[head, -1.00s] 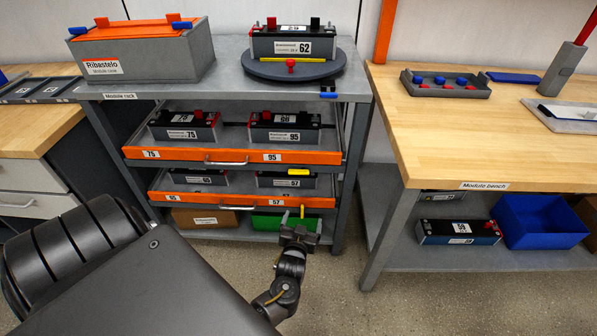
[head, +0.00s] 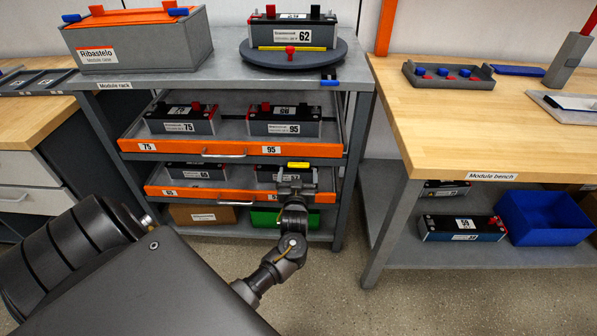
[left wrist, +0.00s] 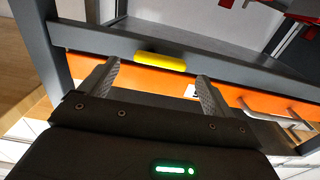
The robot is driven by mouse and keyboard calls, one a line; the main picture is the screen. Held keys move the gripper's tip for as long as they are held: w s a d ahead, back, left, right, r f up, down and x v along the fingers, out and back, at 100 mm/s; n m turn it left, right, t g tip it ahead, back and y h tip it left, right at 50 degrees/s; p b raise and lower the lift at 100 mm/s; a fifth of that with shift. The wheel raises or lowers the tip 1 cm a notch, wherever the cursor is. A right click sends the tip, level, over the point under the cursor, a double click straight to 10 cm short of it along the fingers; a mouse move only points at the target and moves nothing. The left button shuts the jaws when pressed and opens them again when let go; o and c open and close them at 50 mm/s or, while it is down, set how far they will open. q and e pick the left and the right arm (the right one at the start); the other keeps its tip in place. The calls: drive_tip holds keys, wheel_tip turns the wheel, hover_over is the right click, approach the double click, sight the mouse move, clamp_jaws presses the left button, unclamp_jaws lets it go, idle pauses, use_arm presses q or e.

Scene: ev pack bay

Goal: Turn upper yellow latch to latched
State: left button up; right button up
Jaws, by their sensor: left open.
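The upper yellow latch (head: 298,165) is a short yellow bar lying level on the rack's grey crossbar, below the upper orange drawer and near the right post. It also shows in the left wrist view (left wrist: 161,62), level, with the lower orange drawer front below it. My left gripper (head: 296,187) is just below the latch in the head view. Its fingers are open and empty, one to each side of the latch in the wrist view; I see no contact. A lower yellow latch is hidden in the head view now. My right gripper is not in view.
The upper drawer (head: 222,149) holds modules 75 and 95; the lower drawer (head: 190,192) has a handle and modules behind it. A module marked 62 (head: 290,36) stands on the turntable above. The module bench (head: 490,120) is at right, with clear floor between.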

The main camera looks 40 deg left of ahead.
sight(298, 165)
use_arm(q)
drive_tip(key=shift+x, duration=1.2)
drive_tip(key=shift+a, duration=0.1)
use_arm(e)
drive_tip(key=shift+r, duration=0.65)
use_arm(q)
drive_tip(key=shift+c, duration=0.4)
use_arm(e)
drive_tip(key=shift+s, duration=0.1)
use_arm(q)
drive_tip(key=c, duration=0.9)
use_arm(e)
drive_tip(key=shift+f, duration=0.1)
